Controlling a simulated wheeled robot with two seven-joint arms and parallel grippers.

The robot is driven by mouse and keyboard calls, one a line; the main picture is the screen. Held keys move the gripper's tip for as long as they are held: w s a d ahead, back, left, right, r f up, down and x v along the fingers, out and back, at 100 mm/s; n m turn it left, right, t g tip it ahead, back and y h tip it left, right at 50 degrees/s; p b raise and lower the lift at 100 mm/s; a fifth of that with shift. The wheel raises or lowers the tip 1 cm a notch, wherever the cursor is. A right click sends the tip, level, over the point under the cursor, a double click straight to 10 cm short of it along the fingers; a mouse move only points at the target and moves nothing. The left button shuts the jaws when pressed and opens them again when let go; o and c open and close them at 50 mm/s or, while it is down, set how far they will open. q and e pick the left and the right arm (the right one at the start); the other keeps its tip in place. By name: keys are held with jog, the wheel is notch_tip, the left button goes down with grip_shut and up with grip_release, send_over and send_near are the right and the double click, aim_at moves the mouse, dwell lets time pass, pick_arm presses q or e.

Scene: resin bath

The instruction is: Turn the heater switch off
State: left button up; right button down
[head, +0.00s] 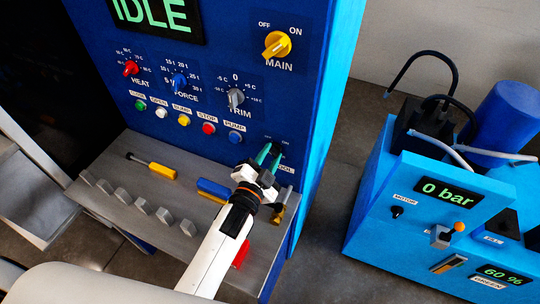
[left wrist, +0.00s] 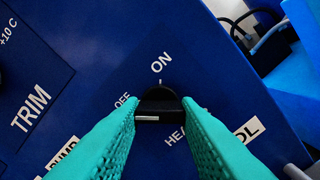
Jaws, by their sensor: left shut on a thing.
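The heater switch (left wrist: 158,104) is a small black rotary knob on the blue panel, with a white line on its face. In the left wrist view, ON is printed above it and OFF to its upper left. The white line lies level and points left, to the OFF side. A label starting "HE" below it is partly hidden by a finger. My left gripper (head: 270,155) is at the panel's lower right, its teal fingers on both sides of the knob and shut on it. In the head view the gripper hides the knob. My right gripper is not in view.
Red HEAT (head: 131,68), blue FORCE (head: 179,83), grey TRIM (head: 236,98) and yellow MAIN (head: 277,44) knobs and a row of buttons share the panel. A grey shelf (head: 120,205) below holds screwdrivers and several grey blocks. A blue pump unit (head: 385,190) stands right.

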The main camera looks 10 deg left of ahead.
pick_arm(q)
jog(key=shift+f, duration=0.1)
jog(key=o, duration=1)
jog(key=s+b, duration=0.1)
jog(key=s, duration=0.3)
jog(key=s+a+b, duration=0.1)
jog(key=s, duration=0.3)
jog(key=s+a+b, duration=0.1)
jog(key=s, duration=0.2)
jog(key=shift+s+a, duration=0.15)
jog(key=shift+s, duration=0.25)
jog(key=shift+s, duration=0.1)
